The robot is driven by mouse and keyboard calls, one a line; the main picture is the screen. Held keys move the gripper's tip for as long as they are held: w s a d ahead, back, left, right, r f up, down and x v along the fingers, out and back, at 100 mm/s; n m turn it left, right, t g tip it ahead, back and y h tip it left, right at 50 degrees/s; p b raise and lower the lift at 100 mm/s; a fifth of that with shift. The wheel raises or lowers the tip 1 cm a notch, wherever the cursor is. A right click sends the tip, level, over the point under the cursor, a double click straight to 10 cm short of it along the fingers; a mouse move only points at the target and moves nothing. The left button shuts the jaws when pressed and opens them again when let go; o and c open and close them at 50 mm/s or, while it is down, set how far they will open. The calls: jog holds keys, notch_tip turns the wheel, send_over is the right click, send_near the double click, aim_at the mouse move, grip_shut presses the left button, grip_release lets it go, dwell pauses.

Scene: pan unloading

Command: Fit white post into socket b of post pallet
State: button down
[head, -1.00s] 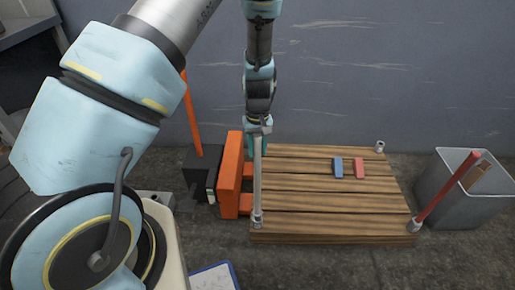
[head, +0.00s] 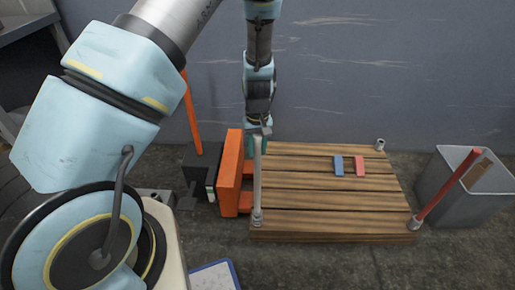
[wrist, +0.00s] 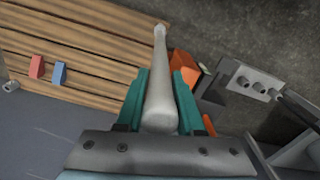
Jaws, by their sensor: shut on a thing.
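The white post (head: 257,180) stands close to upright at the near left corner of the wooden post pallet (head: 320,222). My gripper (head: 257,134) is shut on its upper part. The wrist view shows the post (wrist: 160,90) between the teal fingers of my gripper (wrist: 160,80). The post's lower end meets the near left socket (head: 257,219); I cannot tell how deep it sits. Another socket (head: 380,145) at the far right corner is empty. A red post (head: 450,188) stands tilted in the near right socket (head: 415,223). No socket letters are readable.
A blue block (head: 338,165) and a red block (head: 359,166) lie on the pallet. An orange pallet jack (head: 229,175) is at its left side. A grey bin (head: 470,205) stands to the right. The wall (head: 400,70) is close behind.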

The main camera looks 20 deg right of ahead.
aim_at(258, 135)
jog(key=shift+f+b, duration=0.95)
jog(key=shift+f, duration=0.6)
dwell(0.9)
jog(key=shift+c, duration=2.2)
grip_release()
notch_tip(258, 135, up, 11)
jog(key=shift+f+p, duration=0.15)
jog(key=shift+p, duration=0.15)
